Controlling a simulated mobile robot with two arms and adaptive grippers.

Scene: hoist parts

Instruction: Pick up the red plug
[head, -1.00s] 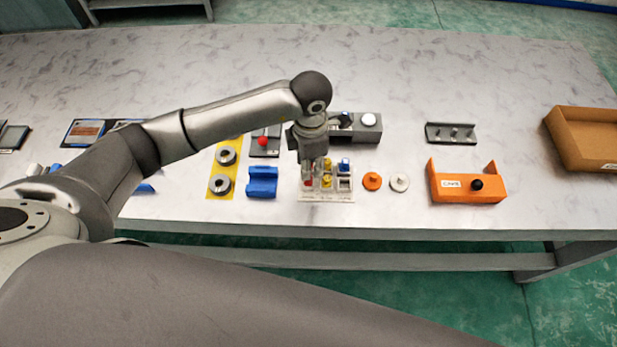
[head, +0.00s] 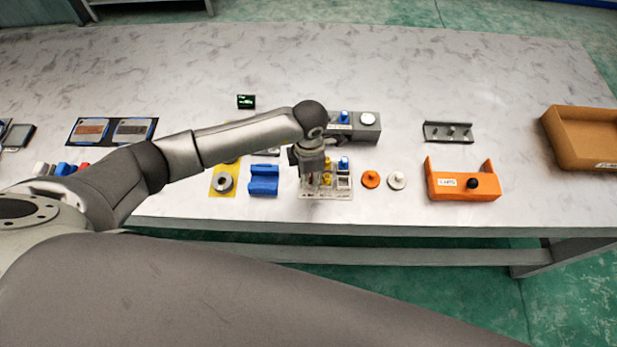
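The pale plug tray (head: 341,194) lies near the front edge of the table, with a yellow plug (head: 327,180) in its middle and a blue plug (head: 344,163) at its right. My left gripper (head: 309,183) points down over the left part of the tray, where the red plug stood in the earlier view. The gripper now covers nearly all of the red plug. Its fingers are small and partly hidden, so I cannot tell whether they are open or closed on it. My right gripper is not in view.
A blue block (head: 263,180) stands left of the tray. An orange disc (head: 370,179) and a white disc (head: 397,181) lie to its right, then an orange holder (head: 462,184). A grey box (head: 368,133) is behind. The table's back is clear.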

